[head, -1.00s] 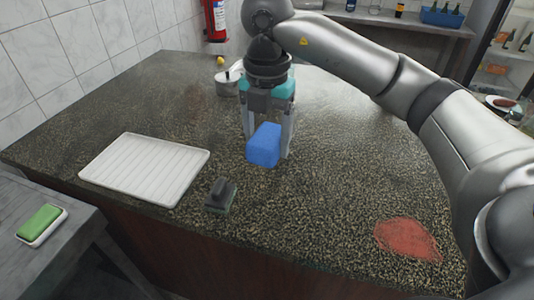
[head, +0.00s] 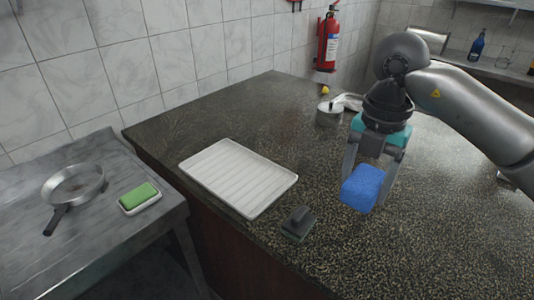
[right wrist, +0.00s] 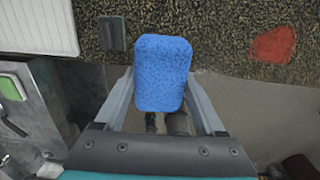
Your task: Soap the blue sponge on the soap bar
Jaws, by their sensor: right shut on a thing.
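The blue sponge (head: 362,187) is held between the fingers of my right gripper (head: 369,190), above the dark speckled counter. In the right wrist view the sponge (right wrist: 162,72) fills the space between the two fingers. The green soap bar (head: 139,196) lies on a small white dish (head: 152,206) on the grey side table at the left, well apart from the sponge. The soap bar also shows at the left edge of the right wrist view (right wrist: 12,87). My left gripper is not in view.
A white ribbed tray (head: 240,178) lies on the counter (head: 440,240), with a dark scrubber (head: 298,223) in front of it. A frying pan (head: 75,185) is on the side table (head: 110,240) behind the soap. A lidded pot (head: 329,114) stands at the back. A red patch (right wrist: 273,45) marks the counter.

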